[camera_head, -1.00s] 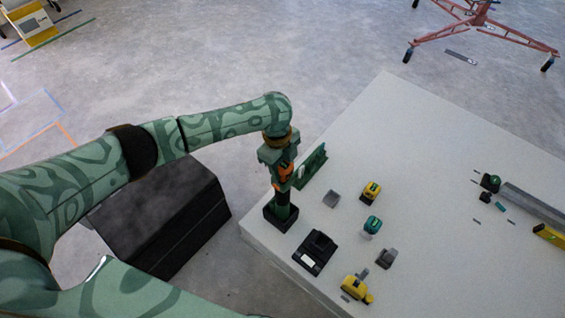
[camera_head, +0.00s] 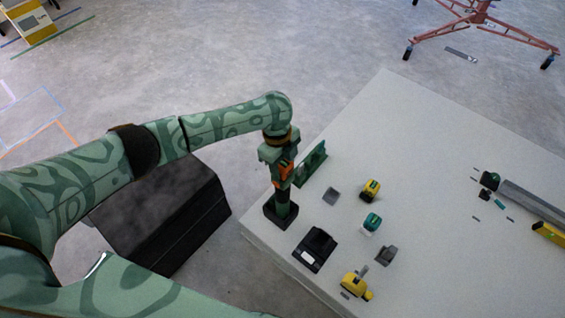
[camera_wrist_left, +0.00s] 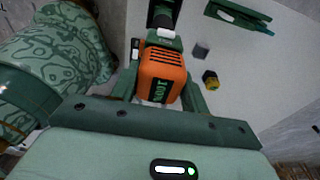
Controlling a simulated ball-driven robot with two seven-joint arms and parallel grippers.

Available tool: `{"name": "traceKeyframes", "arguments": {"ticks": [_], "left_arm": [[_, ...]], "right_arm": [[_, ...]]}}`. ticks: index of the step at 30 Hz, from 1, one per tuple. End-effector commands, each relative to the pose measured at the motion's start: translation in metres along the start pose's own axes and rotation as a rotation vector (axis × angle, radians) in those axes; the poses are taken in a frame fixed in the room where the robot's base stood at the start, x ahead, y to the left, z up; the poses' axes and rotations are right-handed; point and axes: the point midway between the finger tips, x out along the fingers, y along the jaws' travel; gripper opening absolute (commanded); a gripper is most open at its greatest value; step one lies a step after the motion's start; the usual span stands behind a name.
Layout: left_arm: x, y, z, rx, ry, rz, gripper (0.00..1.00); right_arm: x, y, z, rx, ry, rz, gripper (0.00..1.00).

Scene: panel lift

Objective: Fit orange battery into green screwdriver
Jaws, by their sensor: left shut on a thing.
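My left gripper (camera_head: 281,184) points down over the near left corner of the white table, shut on the orange battery (camera_head: 287,171). In the left wrist view the orange battery (camera_wrist_left: 162,76) sits between the two green fingers (camera_wrist_left: 160,92). Directly below it the green screwdriver (camera_head: 282,209) stands upright in a dark base. The screwdriver also shows just beyond the battery in the wrist view (camera_wrist_left: 163,32). Battery and screwdriver look lined up and very close, but the joint between them is hidden, so I cannot tell whether they are joined. My right gripper is out of view.
A green bracket (camera_head: 313,163) stands close behind the gripper. A black charger (camera_head: 315,249), a grey block (camera_head: 331,196), a teal piece (camera_head: 372,221) and yellow tools (camera_head: 354,284) lie to the right. The middle of the white table (camera_head: 430,170) is clear. A black box (camera_head: 160,220) stands left.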

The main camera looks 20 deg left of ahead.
Motion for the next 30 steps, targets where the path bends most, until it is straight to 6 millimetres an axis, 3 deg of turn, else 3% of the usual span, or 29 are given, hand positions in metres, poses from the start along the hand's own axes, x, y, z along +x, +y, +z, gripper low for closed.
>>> {"name": "traceKeyframes", "arguments": {"ticks": [5,6,8,16,20,30], "left_arm": [[-0.001,0.0,0.0,0.0,0.0,-0.001,0.18],[-0.001,0.0,0.0,0.0,0.0,-0.001,0.56],[0.0,0.0,0.0,0.0,0.0,-0.001,0.71],[-0.001,0.0,0.0,-0.001,-0.001,0.001,0.71],[-0.013,0.0,0.0,0.0,-0.002,-0.002,0.71],[-0.104,-0.001,-0.001,0.0,-0.003,-0.008,0.71]], "right_arm": [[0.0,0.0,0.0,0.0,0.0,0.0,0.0],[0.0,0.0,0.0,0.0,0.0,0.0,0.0],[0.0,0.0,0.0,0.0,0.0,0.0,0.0],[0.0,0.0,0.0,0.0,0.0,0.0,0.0],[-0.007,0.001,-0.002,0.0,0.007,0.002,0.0],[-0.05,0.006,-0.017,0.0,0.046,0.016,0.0]]}}
